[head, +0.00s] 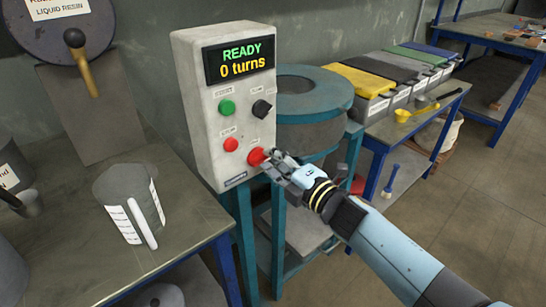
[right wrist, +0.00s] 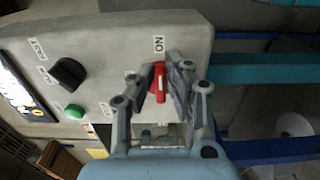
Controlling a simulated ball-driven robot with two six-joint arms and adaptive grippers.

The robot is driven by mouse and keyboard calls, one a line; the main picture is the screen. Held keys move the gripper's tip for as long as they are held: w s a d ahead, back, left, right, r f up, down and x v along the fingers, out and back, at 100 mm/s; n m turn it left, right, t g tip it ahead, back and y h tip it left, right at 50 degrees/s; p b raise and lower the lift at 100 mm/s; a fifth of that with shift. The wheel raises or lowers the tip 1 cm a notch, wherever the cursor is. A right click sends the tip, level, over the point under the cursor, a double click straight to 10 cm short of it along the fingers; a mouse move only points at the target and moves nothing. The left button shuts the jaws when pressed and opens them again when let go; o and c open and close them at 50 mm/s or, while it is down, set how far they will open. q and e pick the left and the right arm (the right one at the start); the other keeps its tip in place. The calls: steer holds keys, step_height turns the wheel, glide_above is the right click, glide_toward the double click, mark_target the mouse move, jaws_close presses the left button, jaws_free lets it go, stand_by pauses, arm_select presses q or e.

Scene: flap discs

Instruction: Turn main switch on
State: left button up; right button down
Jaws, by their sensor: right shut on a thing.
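The grey control box (head: 205,118) stands upright, its display (head: 240,60) reading "READY" and "0 turns". The red main switch (head: 255,157) is at the lower right of its face, partly hidden by my gripper. My right gripper (head: 268,162) is at this switch, its fingers closed on it. In the right wrist view the red switch handle (right wrist: 159,82) is between the two fingers of the right gripper (right wrist: 162,85). A label "ON" (right wrist: 158,45) is on the box beside it. My left gripper is not in view.
The box also carries a green button (head: 227,107), a black knob (head: 261,109) and a red button (head: 231,144). A teal round machine (head: 312,90) stands close behind. A measuring jug (head: 128,200) is on the left table. Lidded bins (head: 370,85) line the right bench.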

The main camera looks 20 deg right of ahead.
steer(key=shift+f, duration=0.1)
stand_by(0.4)
steer(key=c, duration=1.4)
jaws_free()
steer(key=shift+o, duration=0.2)
steer(key=shift+s, duration=0.1)
steer(key=v, duration=1.2)
